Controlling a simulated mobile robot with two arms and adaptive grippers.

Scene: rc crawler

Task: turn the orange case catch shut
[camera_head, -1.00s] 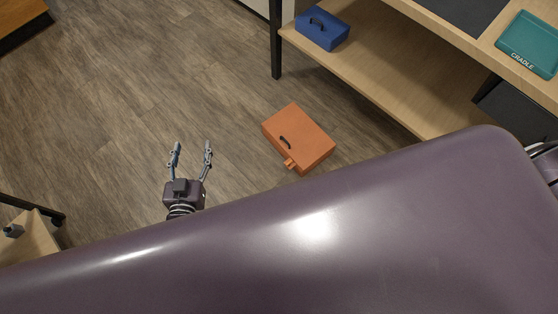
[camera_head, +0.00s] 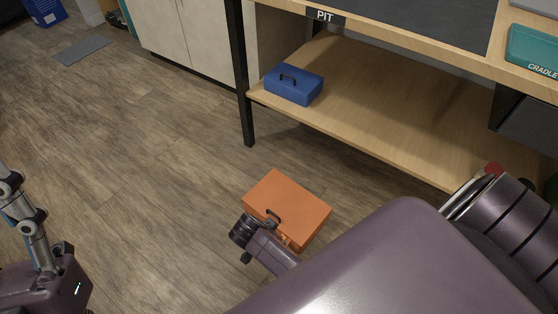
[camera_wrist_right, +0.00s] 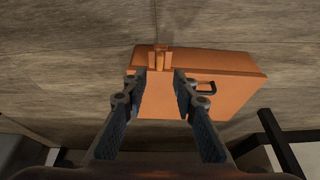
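The orange case (camera_head: 295,205) lies on the floor, lid up, with a dark handle. In the right wrist view the case (camera_wrist_right: 225,62) shows its small orange catch (camera_wrist_right: 160,60) at the edge, a narrow upright piece on a wider mount. My right gripper (camera_wrist_right: 159,75) is open there, its fingertips apart to either side just below the catch. I cannot tell whether they touch the case. In the head view my right wrist covers part of the case's near edge and hides the fingers. My left gripper (camera_head: 20,215) is at the left edge, partly cut off; one finger shows, standing apart.
A blue case (camera_head: 294,86) sits on the lower shelf (camera_head: 370,105) of a workbench behind. A black bench leg (camera_head: 242,90) stands beyond the orange case. A teal case (camera_head: 535,50) is on the top.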

